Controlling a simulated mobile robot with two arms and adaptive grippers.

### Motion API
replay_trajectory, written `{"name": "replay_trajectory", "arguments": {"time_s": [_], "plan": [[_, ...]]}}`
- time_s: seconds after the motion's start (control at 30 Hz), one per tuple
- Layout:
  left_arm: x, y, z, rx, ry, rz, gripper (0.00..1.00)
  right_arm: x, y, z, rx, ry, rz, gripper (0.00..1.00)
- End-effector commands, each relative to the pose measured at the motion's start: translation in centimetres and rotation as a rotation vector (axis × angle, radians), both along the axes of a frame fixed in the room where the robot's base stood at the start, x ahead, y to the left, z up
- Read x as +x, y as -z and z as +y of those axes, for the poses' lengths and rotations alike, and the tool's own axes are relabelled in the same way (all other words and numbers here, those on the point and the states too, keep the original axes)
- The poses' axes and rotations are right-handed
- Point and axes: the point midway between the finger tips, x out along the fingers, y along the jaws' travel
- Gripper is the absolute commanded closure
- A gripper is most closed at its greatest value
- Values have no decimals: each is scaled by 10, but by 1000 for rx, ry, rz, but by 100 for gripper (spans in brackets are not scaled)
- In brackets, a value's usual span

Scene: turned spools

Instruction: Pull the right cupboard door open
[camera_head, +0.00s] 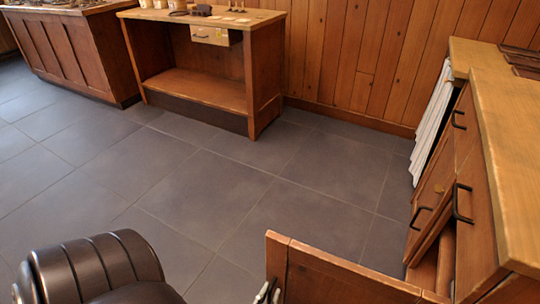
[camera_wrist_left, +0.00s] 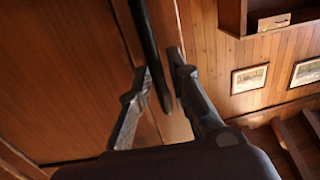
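The wooden door (camera_head: 335,277) stands swung well out from the cupboard (camera_head: 480,235) at the lower right of the head view. Its near part is cut off by the frame. My left gripper (camera_head: 268,293) is at the door's outer edge, mostly hidden behind and below it. In the left wrist view my left gripper (camera_wrist_left: 158,72) has its two fingers close on either side of a dark bar handle (camera_wrist_left: 150,45), which runs between them beside the door panel (camera_wrist_left: 60,80). The fingers look closed around the bar; exact contact is hard to see. My right gripper is in neither view.
The cupboard's wooden top (camera_head: 505,130) and other dark handles (camera_head: 465,203) are at right. White sheets (camera_head: 432,120) hang at its far end. A workbench (camera_head: 200,90) stands at the back, a wooden counter (camera_head: 70,50) at far left. The grey tiled floor between is clear.

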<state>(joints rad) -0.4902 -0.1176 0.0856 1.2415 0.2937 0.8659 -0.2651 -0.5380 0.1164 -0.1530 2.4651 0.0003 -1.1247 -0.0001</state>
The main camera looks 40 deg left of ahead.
Motion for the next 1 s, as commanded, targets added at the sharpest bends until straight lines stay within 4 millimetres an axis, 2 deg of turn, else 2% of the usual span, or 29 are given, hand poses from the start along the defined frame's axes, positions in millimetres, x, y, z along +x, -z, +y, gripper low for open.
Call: {"name": "replay_trajectory", "arguments": {"time_s": [0.3,0.43,0.6,1.0], "plan": [[-48,1,-18,-2,0,5,82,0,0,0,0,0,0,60],[-62,1,-23,-1,1,3,82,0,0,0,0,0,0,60],[-68,0,-26,0,1,0,82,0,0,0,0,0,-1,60],[-68,0,-25,0,1,1,82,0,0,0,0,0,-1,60]]}}
